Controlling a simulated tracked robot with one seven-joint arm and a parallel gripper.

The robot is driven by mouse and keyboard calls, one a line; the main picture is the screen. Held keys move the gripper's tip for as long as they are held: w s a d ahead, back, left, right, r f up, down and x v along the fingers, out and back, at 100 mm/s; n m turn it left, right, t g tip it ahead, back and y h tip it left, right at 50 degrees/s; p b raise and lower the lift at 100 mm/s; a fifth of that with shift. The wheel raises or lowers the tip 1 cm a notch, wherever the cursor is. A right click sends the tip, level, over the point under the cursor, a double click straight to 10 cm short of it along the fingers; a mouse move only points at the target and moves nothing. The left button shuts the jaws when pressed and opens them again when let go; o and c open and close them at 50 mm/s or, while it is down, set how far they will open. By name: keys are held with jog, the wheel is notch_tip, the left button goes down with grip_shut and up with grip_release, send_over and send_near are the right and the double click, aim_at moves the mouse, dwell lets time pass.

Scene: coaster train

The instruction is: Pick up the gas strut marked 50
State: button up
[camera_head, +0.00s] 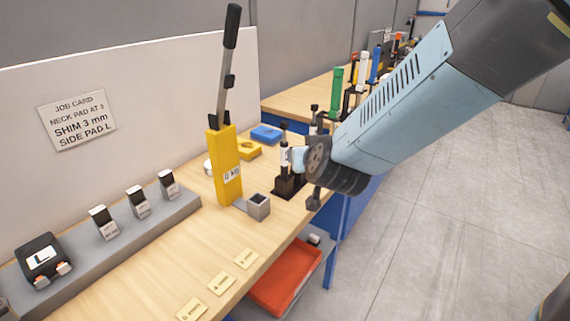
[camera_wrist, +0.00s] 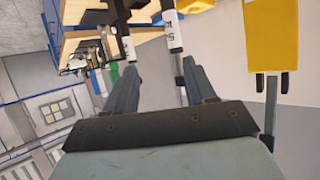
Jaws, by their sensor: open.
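Gas struts stand upright in a black holder (camera_head: 288,186) on the bench. One strut with a white label (camera_head: 284,152) shows just left of my gripper (camera_head: 297,160); others are partly hidden behind my arm. In the wrist view, where the scene appears inverted, two black struts with white labels show, a left one (camera_wrist: 129,47) and a right one (camera_wrist: 174,38). I cannot read a 50 on either. My gripper (camera_wrist: 160,75) is open. The right strut's thin rod appears between the fingers, closer to the right finger; I cannot tell whether they touch.
A yellow lever tool (camera_head: 227,165) stands left of the struts, with a small grey block (camera_head: 258,206) by its foot. Blue (camera_head: 266,133) and yellow (camera_head: 248,149) pieces lie behind. A grey rack (camera_head: 120,248) lines the wall. An orange tray (camera_head: 286,278) sits below the bench edge.

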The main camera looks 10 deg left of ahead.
aim_at(283, 151)
jog(key=shift+t, duration=0.3)
jog(key=shift+s+a+f+x, duration=0.15)
jog(key=shift+s+a+x, duration=0.2)
jog(key=shift+x, duration=2.05)
jog(key=shift+s+a+f+x, duration=0.15)
jog(key=shift+a+x, duration=0.25)
jog(key=shift+x, duration=2)
jog(key=shift+s+a+f+x, duration=0.15)
jog(key=shift+a+x, duration=0.25)
jog(key=shift+x, duration=2)
grip_shut()
